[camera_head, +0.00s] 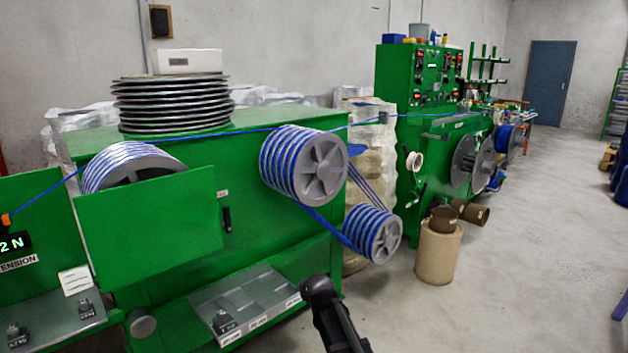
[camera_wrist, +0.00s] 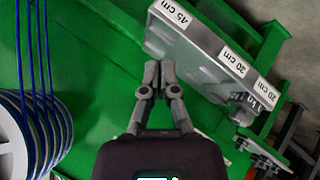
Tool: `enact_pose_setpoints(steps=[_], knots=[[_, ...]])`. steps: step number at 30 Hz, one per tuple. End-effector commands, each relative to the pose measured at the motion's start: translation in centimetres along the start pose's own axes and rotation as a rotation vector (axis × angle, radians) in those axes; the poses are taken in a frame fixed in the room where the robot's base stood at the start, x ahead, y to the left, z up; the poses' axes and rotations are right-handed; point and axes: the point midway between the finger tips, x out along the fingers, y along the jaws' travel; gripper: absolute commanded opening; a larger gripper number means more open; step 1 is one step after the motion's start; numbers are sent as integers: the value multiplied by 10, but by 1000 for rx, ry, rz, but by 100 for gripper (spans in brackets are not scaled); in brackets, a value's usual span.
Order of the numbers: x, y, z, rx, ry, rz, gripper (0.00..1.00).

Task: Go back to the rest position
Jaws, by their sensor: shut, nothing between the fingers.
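My gripper (camera_wrist: 158,72) is in the middle of the wrist view. Its two grey fingers are shut with nothing between them, in front of a green machine panel (camera_wrist: 95,70). A grey tray (camera_wrist: 197,45) with labels reading 45 cm and 20 cm is beside the fingertips at the upper right; I cannot tell the gap between them. The blue cable (camera_wrist: 33,60) runs over a grey wheel at the left. In the head view, a dark part of my arm is at the bottom centre, right of the tray (camera_head: 262,289).
The green machine (camera_head: 255,230) carries cable wheels (camera_head: 318,168) and (camera_head: 372,234) close to my arm. A second tray (camera_head: 60,318) with small weights is at the lower left. A brown bin (camera_head: 438,255) stands further right. The floor (camera_head: 530,260) at the right is clear.

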Motion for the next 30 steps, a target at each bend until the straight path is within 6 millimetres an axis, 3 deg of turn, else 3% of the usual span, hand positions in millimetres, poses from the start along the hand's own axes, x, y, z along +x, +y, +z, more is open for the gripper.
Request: enact_pose_setpoints(steps=[1, 3, 12, 18, 24, 28, 30], knots=[[-13, -9, 26, 78, -47, -35, 0], [-26, -19, 56, 196, -116, -86, 0], [-96, -73, 167, 688, -448, -237, 0], [-132, -99, 207, 902, -614, -273, 0], [-162, -119, 232, 1055, -745, -287, 0], [-180, -130, 245, 1140, -823, -290, 0], [-184, -122, 238, 1132, -815, -290, 0]])
